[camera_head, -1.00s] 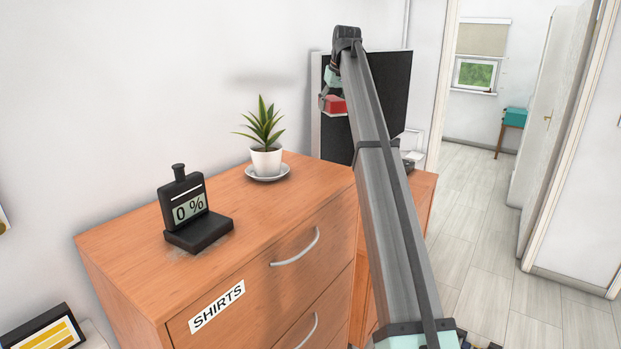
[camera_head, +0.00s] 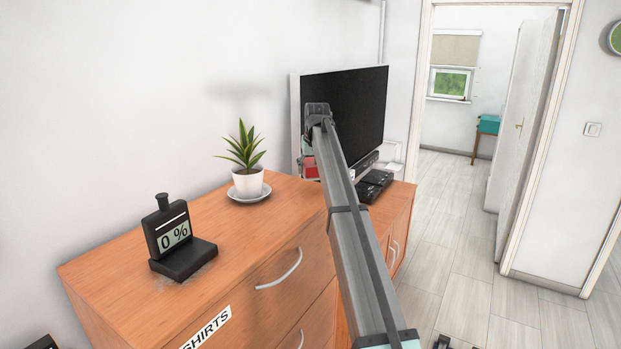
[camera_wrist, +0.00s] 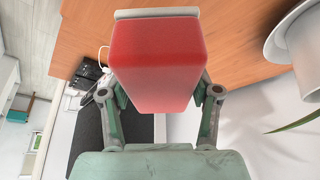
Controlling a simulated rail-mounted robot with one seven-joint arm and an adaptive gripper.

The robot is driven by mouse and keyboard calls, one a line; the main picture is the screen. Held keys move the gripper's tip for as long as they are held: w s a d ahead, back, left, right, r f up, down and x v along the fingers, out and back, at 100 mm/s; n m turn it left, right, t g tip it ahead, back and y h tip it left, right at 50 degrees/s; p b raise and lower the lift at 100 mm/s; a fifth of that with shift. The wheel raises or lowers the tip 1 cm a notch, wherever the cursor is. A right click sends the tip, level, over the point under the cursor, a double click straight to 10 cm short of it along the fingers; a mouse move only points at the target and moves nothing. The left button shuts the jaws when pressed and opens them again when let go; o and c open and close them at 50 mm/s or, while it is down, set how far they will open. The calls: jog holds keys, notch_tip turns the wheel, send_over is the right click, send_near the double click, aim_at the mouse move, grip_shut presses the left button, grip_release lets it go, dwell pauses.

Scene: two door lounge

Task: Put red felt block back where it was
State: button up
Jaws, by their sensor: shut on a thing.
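The red felt block (camera_wrist: 156,62) fills the upper middle of the wrist view, between the two fingers of my gripper (camera_wrist: 158,102). My gripper is shut on it. In the head view only a small part of the red block (camera_head: 311,172) shows, left of my arm and in front of the television; my arm hides most of my gripper there. The wooden dresser (camera_head: 120,285) stands at the left, with its top in view. In the wrist view the wooden surface (camera_wrist: 230,50) lies behind the block.
A potted plant (camera_head: 248,182) on a saucer and a black device reading "0 %" (camera_head: 180,240) stand on the dresser. The open doorway and floor (camera_head: 450,220) are clear at the right.

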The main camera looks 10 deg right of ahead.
aim_at(313, 165)
jog(key=shift+f+p, duration=0.8)
jog(key=shift+f, duration=2.1)
jog(key=o, duration=1)
jog(key=shift+f, duration=0.15)
jog(key=b+v, duration=0.3)
jog(key=v, duration=0.9)
jog(key=shift+b, duration=0.4)
